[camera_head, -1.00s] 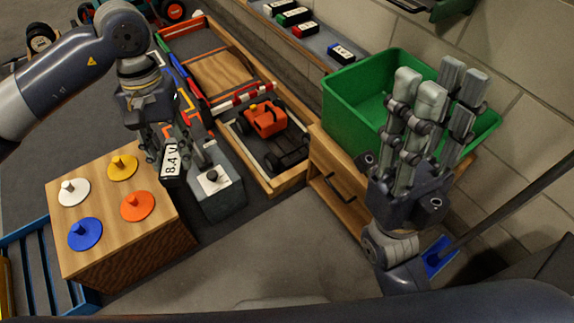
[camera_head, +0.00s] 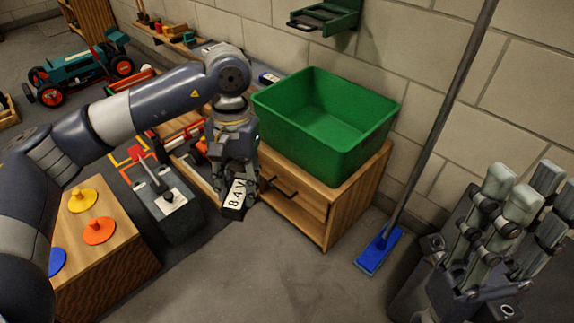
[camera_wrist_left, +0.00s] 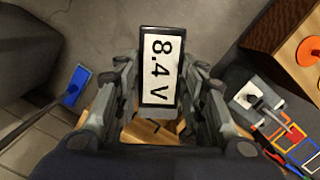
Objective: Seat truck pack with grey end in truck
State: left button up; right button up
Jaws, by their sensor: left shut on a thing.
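A black pack (camera_head: 235,197) with a white "8.4 V" label is held in my left gripper (camera_head: 238,183). The gripper is shut on it, above the floor in front of the wooden cabinet. The pack (camera_wrist_left: 158,68) is seen label-on between the fingers in the left wrist view. The orange truck (camera_head: 201,149) is mostly hidden behind my left gripper and arm in the head view; only a small orange-red part shows. My right gripper (camera_head: 525,195) is open and empty at the right, fingers pointing up.
A green bin (camera_head: 335,125) stands on the wooden cabinet (camera_head: 335,213). A grey box with a lever (camera_head: 172,208) is left of the pack. A wooden block with coloured knobs (camera_head: 125,262) is at lower left. Floor in front is clear.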

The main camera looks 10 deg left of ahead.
aim_at(236, 167)
jog(key=i+j+z, duration=0.15)
jog(key=j+z, duration=0.75)
jog(key=j, duration=0.2)
